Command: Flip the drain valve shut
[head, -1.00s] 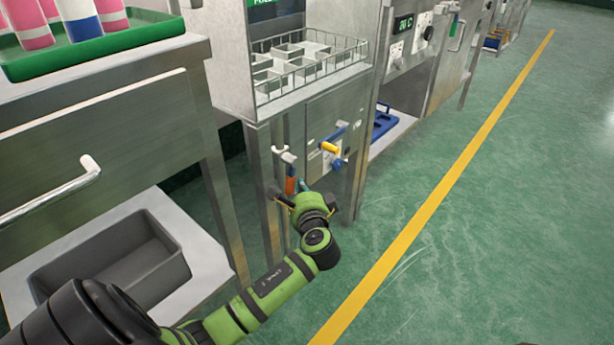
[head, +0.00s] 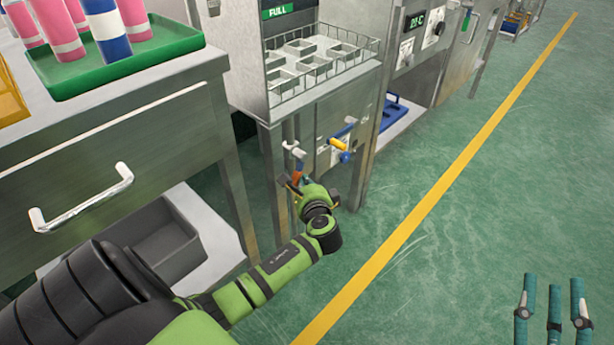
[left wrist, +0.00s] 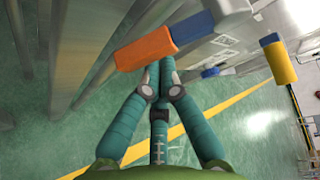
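A valve with an orange handle (left wrist: 146,48) and a blue neck (left wrist: 190,30) crosses the top of the left wrist view. The orange handle also shows in the head view (head: 297,177), below a white pipe fitting on the front of the steel machine, partly hidden by my gripper. My left gripper (left wrist: 164,66) has its teal fingers drawn together, tips at the handle's lower edge. I cannot tell whether they touch it; nothing shows between them. In the head view, its green wrist is just right of the handle. My right gripper (head: 552,282) is open and empty above the floor.
A second valve with a yellow handle (head: 338,144) sticks out right of the orange one. A wire basket (head: 325,65) is on the machine above. A steel bench (head: 130,150) with a green tray (head: 120,66) stands left. The floor right is clear.

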